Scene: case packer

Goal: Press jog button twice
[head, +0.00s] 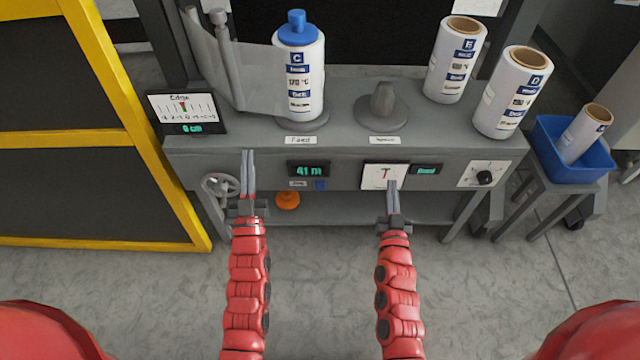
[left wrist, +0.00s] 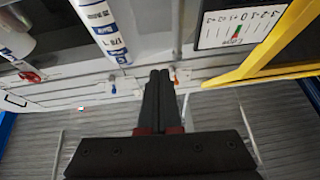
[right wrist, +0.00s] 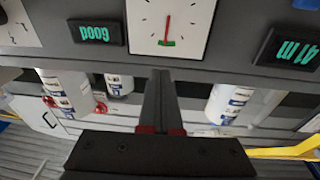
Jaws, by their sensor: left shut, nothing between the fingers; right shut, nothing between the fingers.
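The jog button appears to be the small blue button (head: 320,185) on the machine's front panel, beside a small label plate (head: 298,184) and under the "41 m" display (head: 308,169). A blue piece, likely the same button, shows at the top edge of the right wrist view (right wrist: 306,4). My left gripper (head: 248,153) is shut and empty, left of the button and in front of the panel. My right gripper (head: 392,184) is shut and empty, right of the button, before the white gauge (head: 375,176). Neither appears to touch the button.
An orange knob (head: 287,200) sits below the panel and a handwheel (head: 220,185) is at its left. A dial (head: 484,178) is at the right. Film rolls (head: 299,75) stand on the machine top. A yellow frame (head: 120,80) borders the left; a blue bin (head: 575,165) stands right.

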